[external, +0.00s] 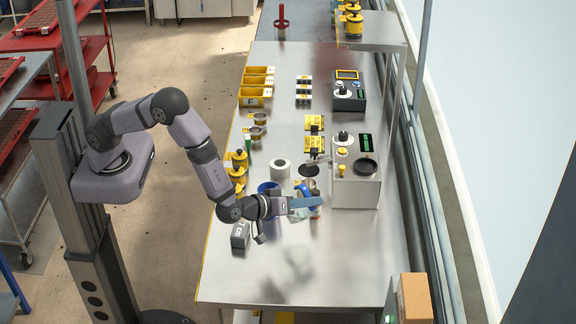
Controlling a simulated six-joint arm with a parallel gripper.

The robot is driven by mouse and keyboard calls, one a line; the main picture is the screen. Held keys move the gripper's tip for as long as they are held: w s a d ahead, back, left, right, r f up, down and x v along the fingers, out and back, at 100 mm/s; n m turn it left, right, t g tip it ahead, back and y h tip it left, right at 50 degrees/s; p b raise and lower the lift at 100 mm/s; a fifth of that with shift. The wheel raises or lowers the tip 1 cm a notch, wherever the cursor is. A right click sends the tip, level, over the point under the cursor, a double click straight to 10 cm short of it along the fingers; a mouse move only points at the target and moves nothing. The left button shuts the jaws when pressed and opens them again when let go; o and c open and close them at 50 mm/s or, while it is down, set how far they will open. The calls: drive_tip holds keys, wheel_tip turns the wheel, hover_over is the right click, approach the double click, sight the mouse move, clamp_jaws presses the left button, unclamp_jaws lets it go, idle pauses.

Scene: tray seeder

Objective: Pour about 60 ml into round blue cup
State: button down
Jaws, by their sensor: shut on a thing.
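My gripper (303,204) is low over the front middle of the steel table, with its jaws pointing right. A round blue cup (268,187) shows just behind my wrist, partly covered by the arm. Another blue piece shows right behind the jaws; I cannot tell whether it is a separate cup. No stream of liquid or grains is visible.
The steel table (345,260) is clear at the front. A white round container (280,169) and a black disc (309,169) stand behind the gripper.

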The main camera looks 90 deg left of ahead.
sight(306, 189)
drive_tip(key=shift+s+a+r+n+t+b, duration=0.15)
drive_tip(key=shift+s+a+r+n+b, duration=0.05)
drive_tip(key=shift+r, duration=0.2)
drive_tip(key=shift+s+a+r+n+t+b, duration=0.15)
drive_tip(key=shift+r+n+b, duration=0.05)
drive_tip(key=shift+r, duration=0.2)
drive_tip(key=shift+s+a+r+n+t+h+b, duration=0.15)
drive_tip(key=shift+r+n, duration=0.1)
drive_tip(key=shift+r, duration=0.2)
drive_tip(key=shift+s+a+r+n+t+h+b, duration=0.1)
drive_tip(key=shift+r+n+t, duration=0.1)
drive_tip(key=shift+r+n, duration=0.15)
drive_tip(key=shift+s+a+r+n+t+h+b, duration=0.1)
drive_tip(key=shift+r+n+t, duration=0.1)
drive_tip(key=shift+r, duration=0.3)
drive_tip(key=shift+s+a, duration=0.1)
drive_tip(key=shift+s+a+n+t+b, duration=0.3)
drive_tip(key=shift+n+b, duration=0.3)
drive_tip(key=shift+b, duration=0.25)
drive_tip(key=shift+s+a+r+n+t, duration=0.25)
drive_tip(key=shift+s+a+r+n, duration=0.25)
drive_tip(key=shift+r+n, duration=0.15)
idle(0.8)
